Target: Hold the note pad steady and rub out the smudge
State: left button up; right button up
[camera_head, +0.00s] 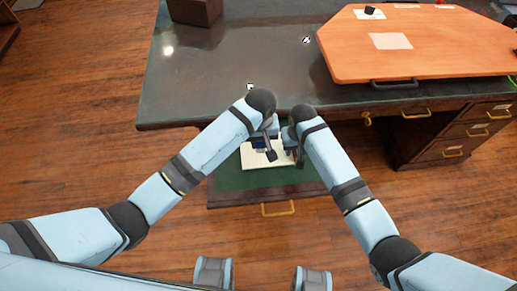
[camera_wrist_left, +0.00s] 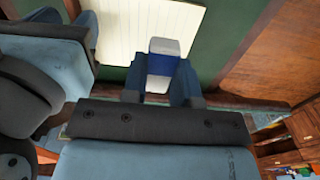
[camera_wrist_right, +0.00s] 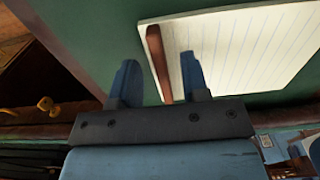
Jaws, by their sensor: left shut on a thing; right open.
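The note pad (camera_head: 256,160) is cream with ruled lines and lies in an open drawer with a green bottom. It also shows in the left wrist view (camera_wrist_left: 125,30) and the right wrist view (camera_wrist_right: 235,50). My left gripper (camera_wrist_left: 161,66) is shut on a white and blue eraser (camera_wrist_left: 164,47), held at the pad's edge; contact cannot be told. My right gripper (camera_wrist_right: 158,62) is open at the pad's brown-red bound edge (camera_wrist_right: 158,62), which shows between its fingers. I cannot make out the smudge; my arms hide part of the pad in the head view.
The drawer front (camera_head: 240,198) with a gold handle (camera_head: 278,209) is on the near side. The dark desk top (camera_head: 240,60) lies beyond, with an orange board (camera_head: 450,50) at right and a brown box (camera_head: 195,12) at the back. The desk's middle is mostly clear.

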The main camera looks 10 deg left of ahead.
notch_tip(320, 180, up, 11)
dwell(0.3)
